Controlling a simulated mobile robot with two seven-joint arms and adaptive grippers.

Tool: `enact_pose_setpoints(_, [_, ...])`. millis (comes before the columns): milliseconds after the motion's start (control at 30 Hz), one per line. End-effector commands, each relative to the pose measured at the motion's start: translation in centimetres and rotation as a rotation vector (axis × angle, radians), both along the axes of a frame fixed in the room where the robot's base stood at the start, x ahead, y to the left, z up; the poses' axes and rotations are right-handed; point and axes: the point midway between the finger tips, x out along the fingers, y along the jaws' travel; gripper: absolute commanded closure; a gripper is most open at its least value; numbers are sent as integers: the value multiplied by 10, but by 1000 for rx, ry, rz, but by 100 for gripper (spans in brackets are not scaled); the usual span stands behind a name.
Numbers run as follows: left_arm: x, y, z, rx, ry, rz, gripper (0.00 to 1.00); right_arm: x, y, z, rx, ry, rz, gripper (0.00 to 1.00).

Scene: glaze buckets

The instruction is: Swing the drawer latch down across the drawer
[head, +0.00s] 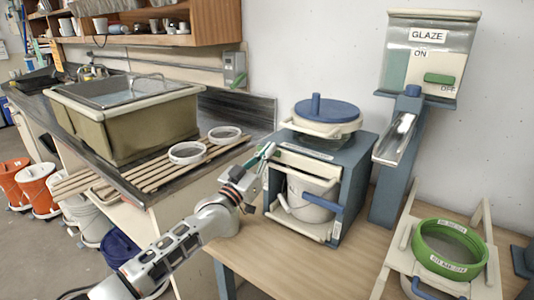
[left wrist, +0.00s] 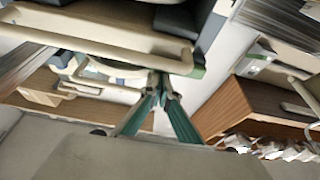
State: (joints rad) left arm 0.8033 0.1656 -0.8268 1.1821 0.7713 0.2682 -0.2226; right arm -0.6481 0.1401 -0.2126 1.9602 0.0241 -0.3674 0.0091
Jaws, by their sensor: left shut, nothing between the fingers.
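The blue-grey cabinet (head: 358,165) stands on the wooden table. A cream drawer front with a bar handle (head: 305,168) spans its upper opening. A cream bar also crosses the left wrist view (left wrist: 110,42), with a green patch (left wrist: 197,72) at its right end. I cannot tell for certain which part is the drawer latch; a blue lever (head: 337,198) sticks out at the cabinet's right side. My left gripper (head: 270,150) is at the upper left front edge of the cabinet. Its green fingers (left wrist: 159,82) are shut and empty, close to the cream bar; contact is unclear. My right gripper is out of view.
A white bucket (head: 308,207) sits in the cabinet's lower opening. A blue-lidded container (head: 328,112) stands on top. A glaze dispenser (head: 428,50) is behind right, a green ring (head: 449,225) in a cream frame front right. The sink counter (head: 140,183) lies left.

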Motion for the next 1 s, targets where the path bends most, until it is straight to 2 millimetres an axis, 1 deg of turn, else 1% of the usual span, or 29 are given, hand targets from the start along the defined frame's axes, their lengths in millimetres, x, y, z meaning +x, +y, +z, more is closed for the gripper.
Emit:
enact_pose_setpoints(33, [0,-1,-5,23,-16,-1,100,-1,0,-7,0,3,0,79])
enact_pose_setpoints(133, [-1,-1,-5,50,-35,-1,100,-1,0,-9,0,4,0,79])
enact_pose_setpoints(567, [-1,-2,-2,56,-40,0,100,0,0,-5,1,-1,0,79])
enact_pose_setpoints(667, [-1,-1,5,57,-41,0,100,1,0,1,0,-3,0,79])
enact_pose_setpoints(767, [0,0,18,57,-41,1,100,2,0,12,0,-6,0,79])
enact_pose_setpoints(933, [1,3,43,57,-41,5,100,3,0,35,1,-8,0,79])
enact_pose_setpoints(967, [-1,5,42,57,-40,4,100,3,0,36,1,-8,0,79])
enact_pose_setpoints(1000, [-9,11,32,56,-38,3,100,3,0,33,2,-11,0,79])
